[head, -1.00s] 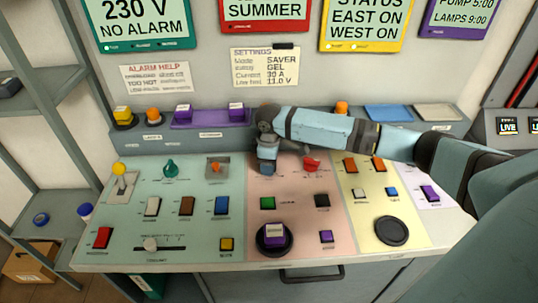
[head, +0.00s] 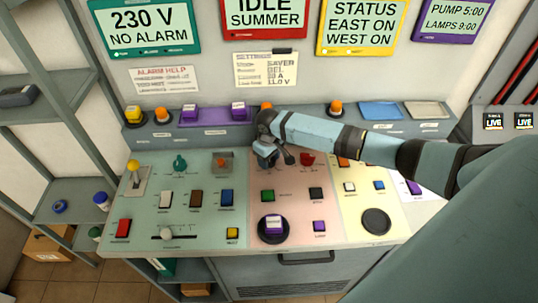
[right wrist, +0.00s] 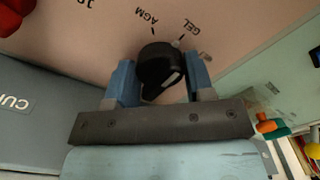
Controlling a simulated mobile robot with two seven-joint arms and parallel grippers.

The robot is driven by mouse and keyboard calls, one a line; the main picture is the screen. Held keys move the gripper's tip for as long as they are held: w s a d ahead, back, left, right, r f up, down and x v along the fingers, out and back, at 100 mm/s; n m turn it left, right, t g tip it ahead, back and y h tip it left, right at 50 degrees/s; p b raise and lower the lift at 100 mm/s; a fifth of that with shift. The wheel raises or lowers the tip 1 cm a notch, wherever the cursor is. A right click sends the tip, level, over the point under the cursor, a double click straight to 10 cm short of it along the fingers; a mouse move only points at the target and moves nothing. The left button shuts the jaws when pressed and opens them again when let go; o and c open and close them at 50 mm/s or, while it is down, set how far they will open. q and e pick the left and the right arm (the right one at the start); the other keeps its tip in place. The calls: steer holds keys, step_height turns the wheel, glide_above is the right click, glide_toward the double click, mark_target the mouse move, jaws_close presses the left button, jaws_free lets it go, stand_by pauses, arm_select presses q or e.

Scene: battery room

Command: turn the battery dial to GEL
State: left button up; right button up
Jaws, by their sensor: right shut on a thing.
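The battery dial (right wrist: 160,68) is a round black knob on the pink panel, seen in the right wrist view. AGM and GEL labels are printed above it, and a small pale mark at the knob's upper edge sits by the GEL tick. My right gripper (right wrist: 162,80) is shut on the dial, with one blue finger on each side. In the head view the right gripper (head: 268,160) is at the back of the pink panel and hides the dial. A settings note (head: 265,70) hangs on the wall above. My left gripper is not in view.
A red knob (head: 307,159) stands just right of the gripper. Green and black buttons (head: 316,193) lie in front, with a purple-topped round button (head: 273,226) nearer. A raised ledge (head: 180,135) with several buttons runs behind. Wall screens (head: 145,27) hang above.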

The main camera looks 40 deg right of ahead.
stand_by(0.3)
steer(key=o, duration=0.9)
steer(key=shift+r, duration=0.15)
step_height(320, 180, up, 14)
steer(key=shift+f+b, duration=0.2)
steer(key=shift+b, duration=0.55)
steer(key=shift+f, duration=0.1)
